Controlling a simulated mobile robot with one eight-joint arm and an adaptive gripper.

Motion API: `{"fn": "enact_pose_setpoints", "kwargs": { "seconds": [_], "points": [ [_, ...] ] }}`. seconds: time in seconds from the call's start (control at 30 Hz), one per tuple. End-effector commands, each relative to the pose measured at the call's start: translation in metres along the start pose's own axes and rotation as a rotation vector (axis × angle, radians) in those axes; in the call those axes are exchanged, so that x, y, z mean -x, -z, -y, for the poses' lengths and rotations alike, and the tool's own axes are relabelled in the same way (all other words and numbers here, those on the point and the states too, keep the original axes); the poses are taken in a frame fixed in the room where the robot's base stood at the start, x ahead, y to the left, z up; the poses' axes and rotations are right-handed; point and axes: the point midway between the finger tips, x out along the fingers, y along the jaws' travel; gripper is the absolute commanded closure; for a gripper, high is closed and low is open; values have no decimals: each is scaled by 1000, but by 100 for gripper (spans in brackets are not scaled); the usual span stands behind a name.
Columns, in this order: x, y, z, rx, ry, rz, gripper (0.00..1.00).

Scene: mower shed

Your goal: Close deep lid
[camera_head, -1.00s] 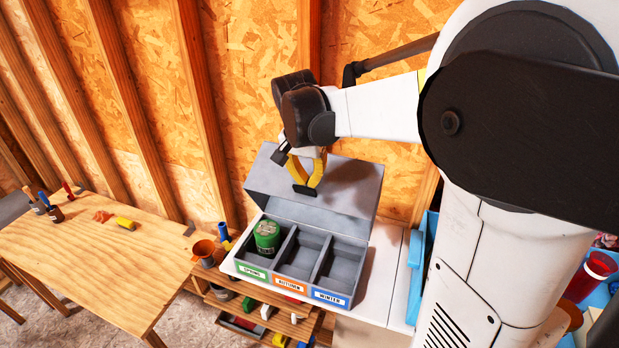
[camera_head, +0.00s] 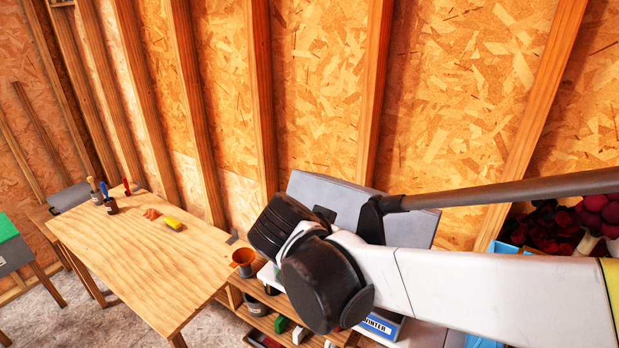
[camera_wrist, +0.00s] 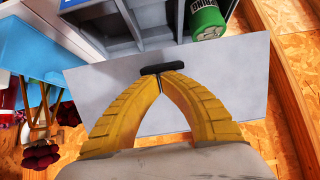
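The grey box has its deep lid (camera_head: 345,197) raised open behind it, largely covered by my arm in the head view. The lid also shows as a pale grey panel in the wrist view (camera_wrist: 235,95). Only the box front with the blue WINTER label (camera_head: 378,325) shows in the head view. In the wrist view the box's compartments (camera_wrist: 135,22) lie above the lid, with a green can (camera_wrist: 207,20) in one. A black bar sits at the tips; contact with the lid is unclear.
A wooden table (camera_head: 145,260) with small tools stands at the left. An orange pot (camera_head: 243,262) is beside the box, above shelves with loose items. The wooden wall (camera_head: 320,90) rises behind the lid. A blue crate (camera_wrist: 30,75) shows at left in the wrist view.

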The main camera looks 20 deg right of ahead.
Motion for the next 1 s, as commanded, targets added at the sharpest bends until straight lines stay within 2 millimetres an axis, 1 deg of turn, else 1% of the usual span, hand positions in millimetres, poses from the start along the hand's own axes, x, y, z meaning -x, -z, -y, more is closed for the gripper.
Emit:
{"fn": "enact_pose_setpoints", "kwargs": {
  "seconds": [0.03,0.1,0.3,0.4,0.5,0.7,1.0],
  "points": [
    [-7,-22,2,7,6,-42,100],
    [-9,-38,2,6,6,-106,100],
    [-17,-75,2,3,3,-275,100],
    [-21,-90,1,3,2,-346,100],
    [-25,-100,1,1,1,-405,100],
    [-31,-114,0,0,-2,-406,100],
    [-33,-120,0,1,-3,-404,100]
  ]
}}
